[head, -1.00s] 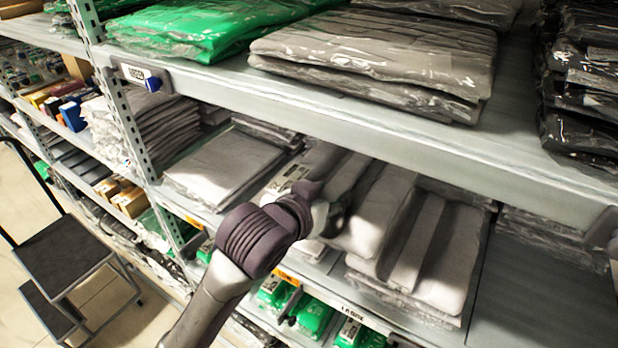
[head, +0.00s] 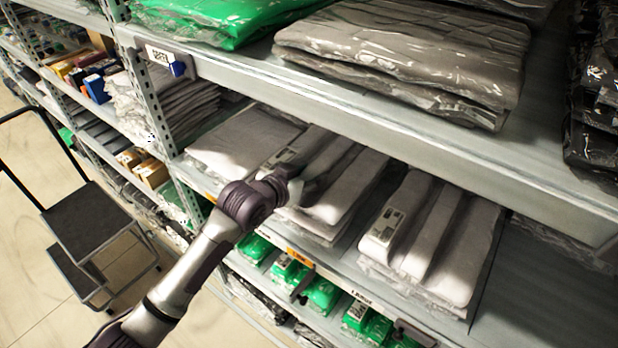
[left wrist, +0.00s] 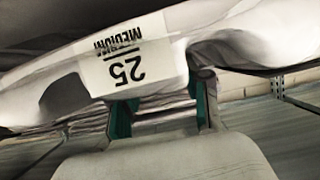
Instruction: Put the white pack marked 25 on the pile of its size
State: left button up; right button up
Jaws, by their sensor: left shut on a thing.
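My left gripper (head: 297,187) is shut on the white pack (head: 338,195) at the middle stack of white packs on the shelf. In the left wrist view, the pack (left wrist: 220,45) sags on both sides of the grip, and its label (left wrist: 125,68) reads 25 and MEDIUM upside down. In the head view I cannot tell whether the pack touches the stack under it. To its right stands another white pile (head: 445,245) with a label on its top pack. To its left lies a flatter white pile (head: 245,140). My right gripper is not in view.
An upper shelf (head: 400,130) with grey and green packs overhangs the white piles closely. Orange and white tags mark the shelf edge (head: 335,275). Green packs (head: 322,297) lie on the level below. A step stool (head: 90,225) stands at the left. The shelf right of the right pile looks bare.

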pick_arm(q)
jog(key=shift+s+f, duration=0.1)
jog(key=shift+f, duration=1.05)
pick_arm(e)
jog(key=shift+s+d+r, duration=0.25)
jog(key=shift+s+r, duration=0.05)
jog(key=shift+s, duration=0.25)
pick_arm(q)
jog(key=o, duration=1.3)
jog(key=shift+r, duration=0.1)
jog(key=b+v, duration=0.2)
jog(key=v, duration=1)
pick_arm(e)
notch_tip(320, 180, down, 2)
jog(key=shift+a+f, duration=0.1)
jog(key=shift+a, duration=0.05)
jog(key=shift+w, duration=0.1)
